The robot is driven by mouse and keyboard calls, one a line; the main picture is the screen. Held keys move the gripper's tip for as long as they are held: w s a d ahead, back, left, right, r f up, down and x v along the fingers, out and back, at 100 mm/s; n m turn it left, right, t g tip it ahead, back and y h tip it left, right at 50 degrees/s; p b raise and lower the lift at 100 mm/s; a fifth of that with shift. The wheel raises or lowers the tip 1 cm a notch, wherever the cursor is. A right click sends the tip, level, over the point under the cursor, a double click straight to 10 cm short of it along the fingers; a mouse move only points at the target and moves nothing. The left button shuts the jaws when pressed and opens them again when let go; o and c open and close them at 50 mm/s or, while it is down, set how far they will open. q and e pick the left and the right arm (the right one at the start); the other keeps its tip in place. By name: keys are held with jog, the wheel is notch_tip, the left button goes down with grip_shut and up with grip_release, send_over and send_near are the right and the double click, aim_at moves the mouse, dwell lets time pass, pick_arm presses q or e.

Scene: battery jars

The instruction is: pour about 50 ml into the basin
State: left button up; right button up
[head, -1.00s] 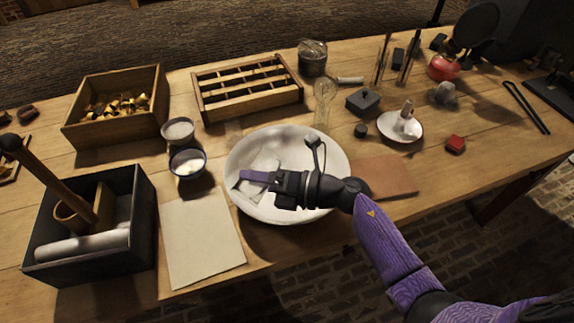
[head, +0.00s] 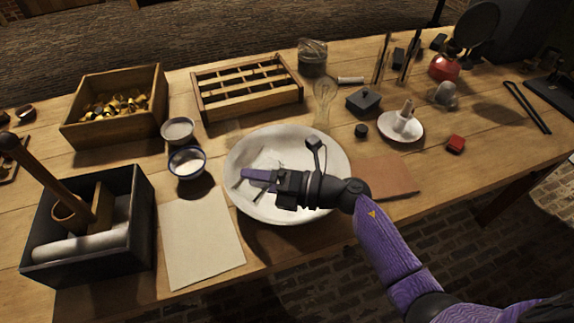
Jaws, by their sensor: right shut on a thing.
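The basin (head: 333,152) is a wide, shallow white bowl near the middle of the table in the head view. My right gripper (head: 252,175) is over its left half, with its purple fingers pointing left. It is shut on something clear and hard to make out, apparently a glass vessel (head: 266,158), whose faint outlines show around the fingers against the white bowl. I cannot tell how far it is tilted, how much liquid it holds, or whether any is running out. The gripper and forearm hide part of the basin. My left gripper is not in view.
Two small bowls (head: 187,163) stand left of the basin, above a pale sheet (head: 200,240). A black box (head: 100,250) is at the left front. A wooden divided tray (head: 247,110) and a glass flask (head: 325,92) stand behind. A brown board (head: 388,178) lies right.

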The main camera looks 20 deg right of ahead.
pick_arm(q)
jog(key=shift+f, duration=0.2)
pick_arm(e)
jog(key=shift+w+d, duration=0.15)
jog(key=shift+d, duration=0.05)
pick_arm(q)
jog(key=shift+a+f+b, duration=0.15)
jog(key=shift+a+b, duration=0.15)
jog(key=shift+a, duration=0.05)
pick_arm(e)
jog(key=shift+w+d+f+m, duration=0.1)
jog(key=shift+f+m, duration=0.05)
jog(key=shift+m, duration=0.15)
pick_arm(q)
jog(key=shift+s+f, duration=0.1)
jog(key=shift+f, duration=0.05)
pick_arm(e)
jog(key=shift+w+d, duration=0.1)
jog(key=shift+d, duration=0.1)
